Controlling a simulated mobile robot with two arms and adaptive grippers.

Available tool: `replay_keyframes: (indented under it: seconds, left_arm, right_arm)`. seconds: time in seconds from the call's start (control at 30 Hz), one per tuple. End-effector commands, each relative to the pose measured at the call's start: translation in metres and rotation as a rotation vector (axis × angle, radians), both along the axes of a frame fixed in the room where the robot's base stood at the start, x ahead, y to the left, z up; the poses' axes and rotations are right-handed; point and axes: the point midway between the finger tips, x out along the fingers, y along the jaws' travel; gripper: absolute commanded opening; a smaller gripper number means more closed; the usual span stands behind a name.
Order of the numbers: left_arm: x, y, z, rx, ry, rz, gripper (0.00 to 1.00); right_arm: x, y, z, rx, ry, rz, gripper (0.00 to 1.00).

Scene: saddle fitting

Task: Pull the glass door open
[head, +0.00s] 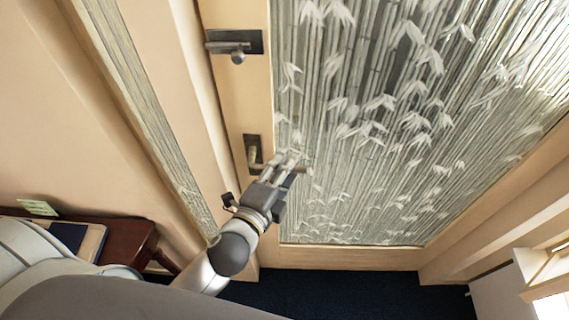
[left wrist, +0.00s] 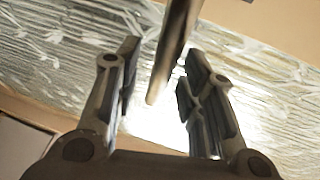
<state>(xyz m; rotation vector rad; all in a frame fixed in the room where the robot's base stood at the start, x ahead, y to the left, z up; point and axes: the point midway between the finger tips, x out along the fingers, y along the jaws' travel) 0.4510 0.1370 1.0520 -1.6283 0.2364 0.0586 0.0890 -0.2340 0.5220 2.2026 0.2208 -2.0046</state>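The glass door (head: 380,120) has a bamboo pattern in a pale wood frame and looks shut. Its dark lever handle (head: 254,154) is on the left stile, with part of the lever hidden by my gripper. My left gripper (head: 287,162) is at this handle. In the left wrist view the handle bar (left wrist: 174,50) comes down from the top between the two spread fingers (left wrist: 160,75). Gaps show on both sides of the bar, so the fingers are open around it. My right gripper is in neither view.
A second metal fitting (head: 235,46) sits higher on the door stile. A dark wooden table (head: 125,238) with a book stands at the lower left. A dark blue carpet (head: 340,293) lies in front of the door. A white piece (head: 502,296) stands at the lower right.

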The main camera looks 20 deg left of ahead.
Motion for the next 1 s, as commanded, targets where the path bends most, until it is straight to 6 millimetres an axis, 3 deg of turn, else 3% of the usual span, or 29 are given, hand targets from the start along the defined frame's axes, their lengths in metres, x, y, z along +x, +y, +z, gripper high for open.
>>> replay_keyframes:
  seconds: [0.43, 0.73, 1.0]
  left_arm:
    - [0.0094, -0.0014, -0.0021, -0.001, 0.001, -0.001, 0.37]
    - [0.0092, -0.0012, -0.0020, -0.001, 0.001, -0.001, 0.00]
    - [0.0090, -0.0012, -0.0022, 0.000, 0.001, 0.000, 0.00]
  right_arm:
    - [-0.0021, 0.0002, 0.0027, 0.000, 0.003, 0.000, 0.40]
    - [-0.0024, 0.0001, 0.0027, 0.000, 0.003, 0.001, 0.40]
    - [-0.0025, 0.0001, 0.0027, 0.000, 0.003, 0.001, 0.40]
